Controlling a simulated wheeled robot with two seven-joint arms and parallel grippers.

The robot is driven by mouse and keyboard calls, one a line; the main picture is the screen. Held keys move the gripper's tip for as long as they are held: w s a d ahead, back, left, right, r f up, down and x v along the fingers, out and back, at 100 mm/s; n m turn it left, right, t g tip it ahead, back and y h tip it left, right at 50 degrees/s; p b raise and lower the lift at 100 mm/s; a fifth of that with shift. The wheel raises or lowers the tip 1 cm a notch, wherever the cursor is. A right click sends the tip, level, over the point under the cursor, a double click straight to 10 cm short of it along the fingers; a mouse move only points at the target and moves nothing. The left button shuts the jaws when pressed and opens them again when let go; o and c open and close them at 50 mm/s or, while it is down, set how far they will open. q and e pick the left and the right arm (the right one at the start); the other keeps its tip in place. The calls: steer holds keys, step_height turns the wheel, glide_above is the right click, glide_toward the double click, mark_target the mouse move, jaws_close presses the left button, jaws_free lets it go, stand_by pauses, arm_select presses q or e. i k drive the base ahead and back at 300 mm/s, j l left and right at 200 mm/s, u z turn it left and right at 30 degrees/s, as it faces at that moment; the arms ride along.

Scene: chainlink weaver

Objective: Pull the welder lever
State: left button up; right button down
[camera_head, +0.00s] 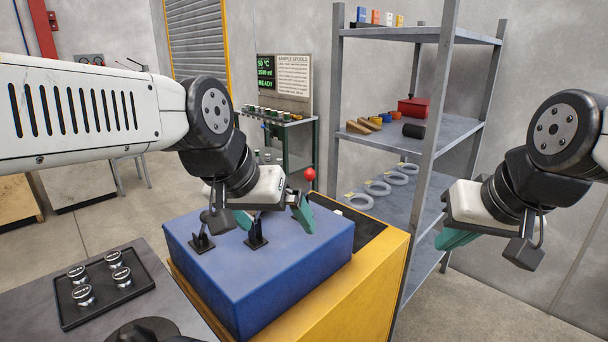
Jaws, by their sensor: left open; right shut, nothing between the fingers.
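The welder is a blue box (270,285) on a yellow base (365,293). A red ball knob (310,174), seemingly the top of the welder lever, shows just beyond my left gripper. Most of its rod is hidden behind the gripper. My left gripper (272,218) is open above the blue box, with teal fingertips spread. One finger is near the knob in the picture; I cannot tell whether it touches the lever. My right gripper (460,238) is shut and empty, to the right in front of the shelf.
Two small black clamps (202,242) stand on the blue box under my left gripper. A black tray (108,287) with several silver-topped round pieces lies at lower left. A grey metal shelf (440,125) with metal rings and small parts stands behind. Open floor lies at lower right.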

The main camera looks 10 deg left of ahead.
mark_target(203, 214)
steer(key=u, duration=1.25)
